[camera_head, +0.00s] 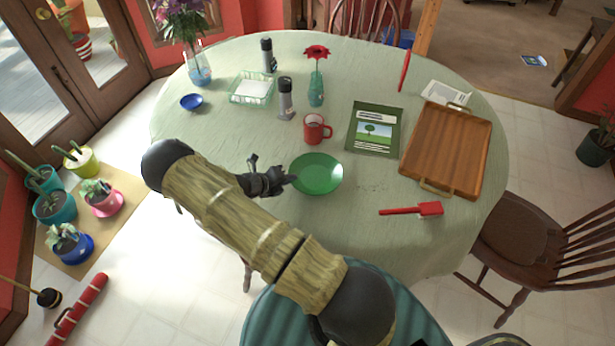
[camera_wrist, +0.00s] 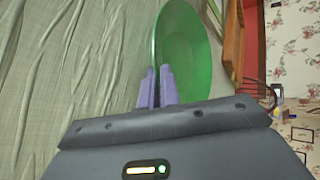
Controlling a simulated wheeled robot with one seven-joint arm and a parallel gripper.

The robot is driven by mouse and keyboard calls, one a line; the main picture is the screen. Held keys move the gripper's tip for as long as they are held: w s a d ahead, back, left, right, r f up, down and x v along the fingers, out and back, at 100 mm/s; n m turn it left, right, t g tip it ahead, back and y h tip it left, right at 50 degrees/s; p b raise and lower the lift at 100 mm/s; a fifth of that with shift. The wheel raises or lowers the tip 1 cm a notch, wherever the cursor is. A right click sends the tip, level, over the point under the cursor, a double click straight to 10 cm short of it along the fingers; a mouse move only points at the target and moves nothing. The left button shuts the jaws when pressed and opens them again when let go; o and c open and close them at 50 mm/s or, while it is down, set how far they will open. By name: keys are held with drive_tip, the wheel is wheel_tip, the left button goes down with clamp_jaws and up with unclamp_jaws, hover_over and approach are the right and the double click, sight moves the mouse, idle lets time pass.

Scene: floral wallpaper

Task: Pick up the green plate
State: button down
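The green plate (camera_head: 317,174) lies near the front middle of the round table, right of my gripper (camera_head: 284,181). In the wrist view, the plate (camera_wrist: 190,45) rises from between my purple fingertips (camera_wrist: 157,82). The fingers are close together with only a narrow gap, one on each side of the plate's near rim, and look shut on it. The plate appears to be still at table level. The exact contact at the rim is too small to see clearly.
A red mug (camera_head: 314,130) stands just behind the plate. A grey shaker (camera_head: 285,98) stands behind.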

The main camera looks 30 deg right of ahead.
drive_tip(key=shift+a+r, duration=0.1)
drive_tip(key=shift+r, duration=0.35)
wheel_tip(320, 180, up, 6)
drive_tip(key=b, duration=0.1)
drive_tip(key=s+d+b, duration=0.8)
drive_tip(key=s+d, duration=0.3)
drive_tip(key=s, duration=0.3)
drive_tip(key=shift+s+d, duration=0.1)
